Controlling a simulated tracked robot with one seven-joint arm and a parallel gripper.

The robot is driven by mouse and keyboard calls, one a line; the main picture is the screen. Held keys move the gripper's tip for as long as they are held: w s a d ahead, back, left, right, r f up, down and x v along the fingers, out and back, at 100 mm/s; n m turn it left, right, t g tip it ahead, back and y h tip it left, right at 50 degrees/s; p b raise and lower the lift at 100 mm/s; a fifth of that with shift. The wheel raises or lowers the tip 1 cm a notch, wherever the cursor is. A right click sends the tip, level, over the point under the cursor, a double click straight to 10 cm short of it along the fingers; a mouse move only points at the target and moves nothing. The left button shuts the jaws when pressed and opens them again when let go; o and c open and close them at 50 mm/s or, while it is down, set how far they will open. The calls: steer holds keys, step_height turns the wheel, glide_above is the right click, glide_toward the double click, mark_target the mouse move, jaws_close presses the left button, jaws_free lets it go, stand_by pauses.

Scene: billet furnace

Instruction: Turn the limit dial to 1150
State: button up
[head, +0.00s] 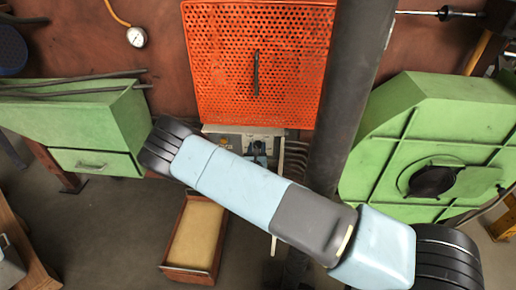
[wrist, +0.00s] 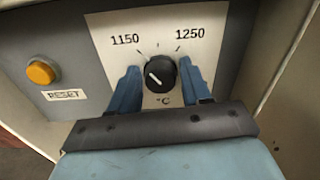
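The limit dial (wrist: 161,75) is a round black knob on a white plate marked 1150 at upper left, 1250 at upper right and °C below. My gripper (wrist: 159,68) is open, one blue finger on each side of the knob, with narrow gaps showing. In the head view my arm crosses in front of the control panel (head: 228,142), and the dial cannot be made out there.
An orange RESET button (wrist: 41,71) sits left of the dial plate. An orange perforated guard (head: 225,65) hangs above the panel. A dark vertical pipe (head: 345,95) stands right of it. Green housings (head: 440,110) flank the scene, and a tray (head: 188,272) lies below.

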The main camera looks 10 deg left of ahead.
steer(key=c, duration=0.6)
steer(key=shift+d+n, duration=0.1)
steer(key=shift+n, duration=0.3)
steer(key=o, duration=1)
steer(key=s, duration=1.4)
steer(key=shift+d, duration=0.35)
